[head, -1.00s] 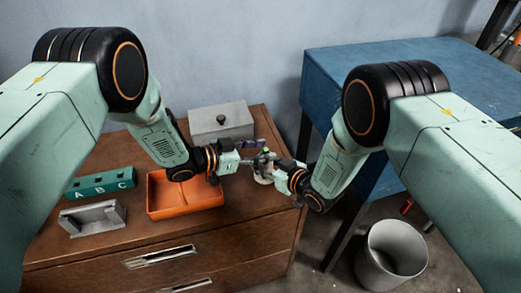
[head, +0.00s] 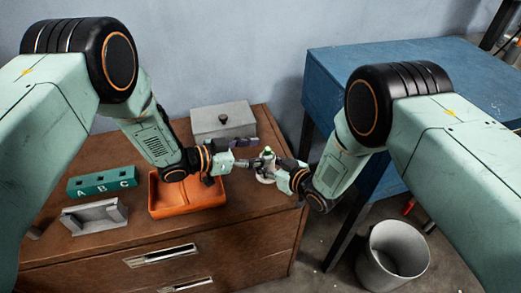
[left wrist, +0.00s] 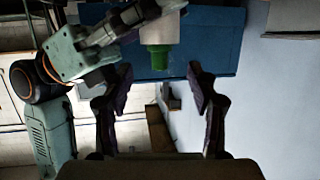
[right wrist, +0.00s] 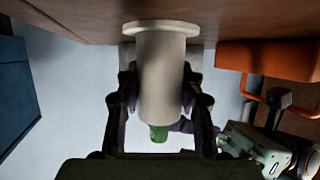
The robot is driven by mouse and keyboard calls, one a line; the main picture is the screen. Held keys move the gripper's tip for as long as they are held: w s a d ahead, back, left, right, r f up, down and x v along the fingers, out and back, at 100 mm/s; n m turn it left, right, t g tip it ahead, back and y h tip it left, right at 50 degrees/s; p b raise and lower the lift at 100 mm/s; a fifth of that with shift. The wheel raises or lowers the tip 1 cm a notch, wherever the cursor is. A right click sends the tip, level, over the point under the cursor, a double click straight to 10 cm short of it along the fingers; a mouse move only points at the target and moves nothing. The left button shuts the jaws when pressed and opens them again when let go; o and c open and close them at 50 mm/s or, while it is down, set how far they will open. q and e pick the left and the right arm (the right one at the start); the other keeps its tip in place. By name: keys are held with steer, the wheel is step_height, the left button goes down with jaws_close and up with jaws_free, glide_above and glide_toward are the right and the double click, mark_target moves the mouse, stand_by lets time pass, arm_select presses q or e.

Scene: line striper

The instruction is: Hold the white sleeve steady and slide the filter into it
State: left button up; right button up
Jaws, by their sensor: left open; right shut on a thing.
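The white sleeve (head: 265,172) stands upright near the right end of the wooden dresser top. Its flanged base shows in the right wrist view (right wrist: 160,28). My right gripper (right wrist: 158,88) is shut around the sleeve's body. The green end of the filter (head: 267,151) sticks out of the sleeve's top; the rest of it is hidden. The green end also shows in the left wrist view (left wrist: 160,62). My left gripper (head: 249,153) is open beside the sleeve's top, its fingers spread either side of the green end and apart from it.
An orange tray (head: 187,209) sits left of the sleeve. A grey lidded box (head: 223,122) stands behind. A green ABC block (head: 102,182) and a grey holder (head: 94,217) are at left. A blue table (head: 420,85) and a grey bin (head: 392,259) are off to the right.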

arm_select(q)
steer(key=shift+v, duration=2.5)
arm_select(e)
steer(key=o, duration=1.3)
steer(key=shift+c, duration=0.2)
